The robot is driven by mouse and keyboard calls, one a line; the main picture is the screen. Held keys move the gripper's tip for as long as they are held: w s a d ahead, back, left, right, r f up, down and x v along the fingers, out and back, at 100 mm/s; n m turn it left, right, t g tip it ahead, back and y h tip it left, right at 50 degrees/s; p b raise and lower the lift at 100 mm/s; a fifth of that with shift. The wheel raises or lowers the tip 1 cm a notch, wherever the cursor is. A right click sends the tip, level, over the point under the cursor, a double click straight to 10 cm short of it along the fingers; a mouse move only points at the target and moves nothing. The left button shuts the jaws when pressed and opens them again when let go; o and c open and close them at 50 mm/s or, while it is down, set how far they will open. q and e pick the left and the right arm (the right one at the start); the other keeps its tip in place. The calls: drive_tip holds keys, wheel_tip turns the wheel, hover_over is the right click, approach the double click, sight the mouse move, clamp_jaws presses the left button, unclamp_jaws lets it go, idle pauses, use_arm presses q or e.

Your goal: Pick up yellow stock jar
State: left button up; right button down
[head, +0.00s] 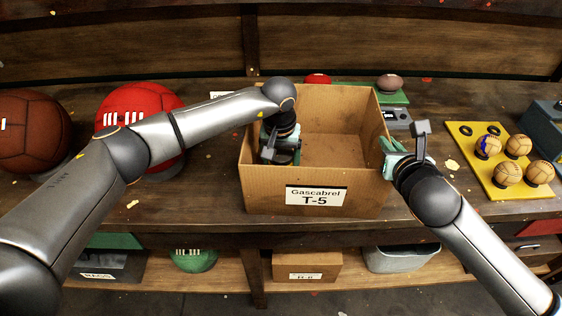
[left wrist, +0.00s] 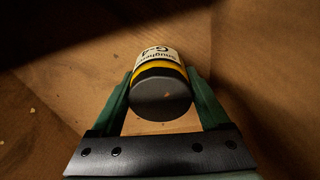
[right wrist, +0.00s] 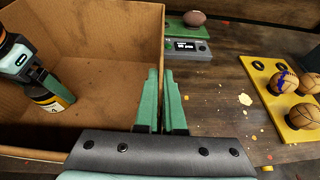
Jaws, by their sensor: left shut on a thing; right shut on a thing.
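The yellow stock jar (left wrist: 162,92) has a dark grey end, a yellow band and a white label partly reading "G-4". My left gripper (left wrist: 160,84) is shut on it, one finger on each side. This is inside the open cardboard box (head: 262,186), labelled "Gascabrel T-5". In the right wrist view the jar (right wrist: 50,97) is low in the box's left part, below my left gripper (right wrist: 28,72). I cannot tell whether it touches the box floor. My right gripper (head: 390,147) is shut on the box's right wall, with its fingers either side of it (right wrist: 160,104).
Large red (head: 150,105) and brown (head: 32,130) balls stand left of the box. A yellow tray (head: 480,180) with several small balls is at the right. A green scale (head: 393,98) bearing a brown ball sits behind right.

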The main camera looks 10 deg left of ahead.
sight(281, 153)
use_arm(q)
drive_tip(key=c, duration=0.3)
drive_tip(key=shift+r, duration=0.15)
wheel_tip(281, 153, up, 10)
drive_tip(key=shift+f, duration=0.1)
idle(0.3)
use_arm(e)
drive_tip(key=c, duration=0.9)
unclamp_jaws()
drive_tip(key=shift+c, duration=0.2)
